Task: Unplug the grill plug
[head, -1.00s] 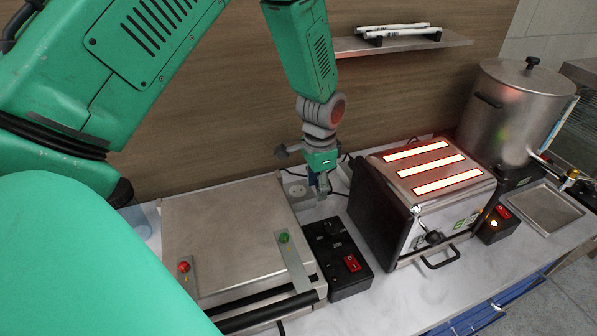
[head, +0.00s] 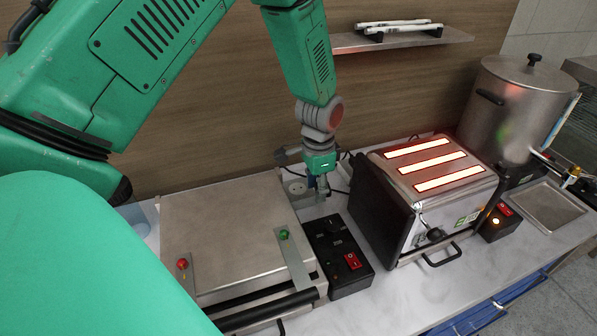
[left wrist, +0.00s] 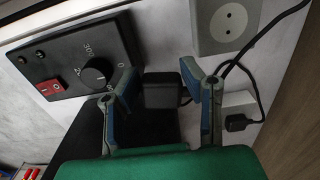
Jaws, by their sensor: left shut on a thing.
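My left gripper (head: 322,192) is low over the counter behind the black control box, pointing down. In the left wrist view its two blue-grey fingers (left wrist: 159,88) stand either side of a black block-shaped plug (left wrist: 160,93), shut on it. A dark cord shows just right of this plug. A grey wall-side socket (left wrist: 225,22) with bare holes is apart from the plug; it also shows in the head view (head: 296,187). The flat-lidded grill (head: 225,225) stands left of the gripper. My right gripper is not in view.
The control box (head: 338,255) has a dial and red switch. A toaster-like heater (head: 425,200) with glowing slots stands close on the right. A white socket box (left wrist: 240,102) has another black plug (left wrist: 237,122) and cables beside it. A large pot (head: 515,110) is farther right.

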